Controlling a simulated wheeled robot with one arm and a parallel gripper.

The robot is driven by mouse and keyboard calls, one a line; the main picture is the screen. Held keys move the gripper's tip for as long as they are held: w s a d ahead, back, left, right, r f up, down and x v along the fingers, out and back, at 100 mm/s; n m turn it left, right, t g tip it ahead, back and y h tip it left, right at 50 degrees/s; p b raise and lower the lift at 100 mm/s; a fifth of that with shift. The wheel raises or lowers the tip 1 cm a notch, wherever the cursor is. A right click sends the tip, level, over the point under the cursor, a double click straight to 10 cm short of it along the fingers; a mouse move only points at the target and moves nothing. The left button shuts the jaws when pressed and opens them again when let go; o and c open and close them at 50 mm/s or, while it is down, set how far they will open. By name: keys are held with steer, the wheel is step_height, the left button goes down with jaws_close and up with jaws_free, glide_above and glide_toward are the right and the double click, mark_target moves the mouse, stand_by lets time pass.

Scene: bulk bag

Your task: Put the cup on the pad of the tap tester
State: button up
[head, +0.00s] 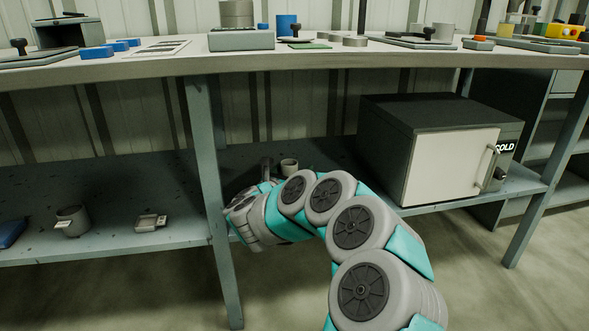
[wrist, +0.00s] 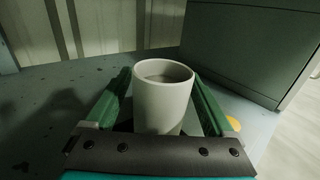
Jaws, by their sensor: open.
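A plain light grey cup (wrist: 163,100) stands upright between the two green fingers of my gripper (wrist: 158,77) in the wrist view. The fingers are open on either side of it; whether they touch it I cannot tell. The cup's lower part is hidden behind the gripper's dark front edge. In the head view the cup (head: 289,168) is on the lower shelf, and my gripper is mostly hidden by my arm.
A dark cabinet marked COLD (head: 428,148) stands right of the cup on the lower shelf (head: 160,172). The bench top (head: 330,57) overhangs the shelf, and a bench leg (head: 209,160) stands left of my gripper. Another grey cup (head: 73,221) sits farther left.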

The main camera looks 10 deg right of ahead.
steer(key=shift+r+p, duration=0.25)
steer(key=shift+p, duration=0.15)
steer(key=v, duration=1.2)
steer(key=shift+d+f, duration=0.1)
